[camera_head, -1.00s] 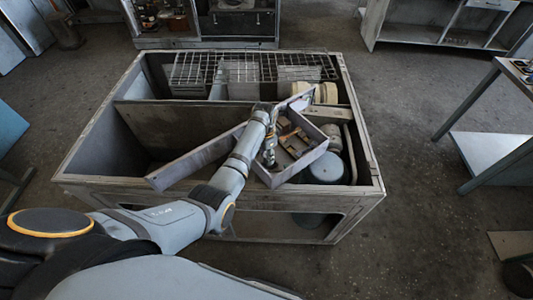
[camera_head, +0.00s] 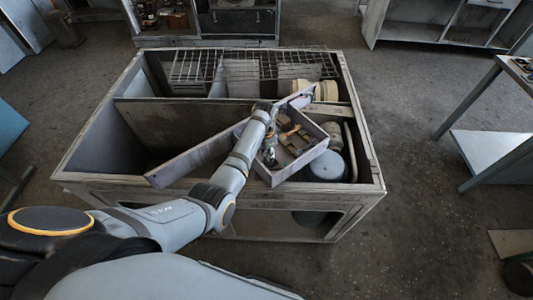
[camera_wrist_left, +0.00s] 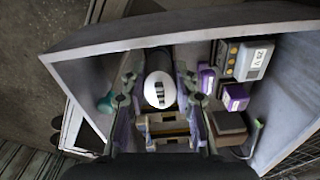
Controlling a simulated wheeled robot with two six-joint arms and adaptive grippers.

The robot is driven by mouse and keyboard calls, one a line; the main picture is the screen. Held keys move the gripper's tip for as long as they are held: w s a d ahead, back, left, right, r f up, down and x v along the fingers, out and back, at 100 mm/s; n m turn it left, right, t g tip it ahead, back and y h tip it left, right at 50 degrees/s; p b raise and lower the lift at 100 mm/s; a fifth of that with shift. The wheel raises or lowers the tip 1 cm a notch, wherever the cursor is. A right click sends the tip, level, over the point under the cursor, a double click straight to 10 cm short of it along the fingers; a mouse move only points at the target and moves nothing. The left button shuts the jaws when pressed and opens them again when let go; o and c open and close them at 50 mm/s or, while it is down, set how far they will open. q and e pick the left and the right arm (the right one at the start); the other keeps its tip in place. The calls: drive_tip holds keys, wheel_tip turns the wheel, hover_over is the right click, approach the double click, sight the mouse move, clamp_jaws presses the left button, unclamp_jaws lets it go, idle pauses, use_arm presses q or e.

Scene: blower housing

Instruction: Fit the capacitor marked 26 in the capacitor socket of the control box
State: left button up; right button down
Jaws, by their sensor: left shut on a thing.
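The open grey control box (camera_head: 316,154) rests tilted across the housing, with small parts inside. It also shows in the left wrist view (camera_wrist_left: 100,48). My left gripper (camera_head: 269,160) reaches down into the box. In the left wrist view its two fingers (camera_wrist_left: 158,100) are shut on a white round-topped capacitor (camera_wrist_left: 158,88) with a dark striped mark. I cannot read a number on it. A tan and dark bracket-like fitting (camera_wrist_left: 167,128) lies just below the capacitor in that view; I cannot tell whether it is the socket or whether they touch. My right gripper is out of view.
In the box, a grey block (camera_wrist_left: 248,60) and purple-and-white parts (camera_wrist_left: 235,97) sit right of the gripper. The large housing (camera_head: 75,166) has deep compartments, a wire grid (camera_head: 245,68) and a round blue-grey part (camera_head: 328,167). A table stands at right.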

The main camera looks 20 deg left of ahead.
use_arm(q)
drive_tip(key=shift+f+b, duration=0.3)
drive_tip(key=shift+f, duration=0.25)
drive_tip(key=o, duration=1.1)
drive_tip(key=r, duration=1.2)
drive_tip(key=shift+s, duration=0.2)
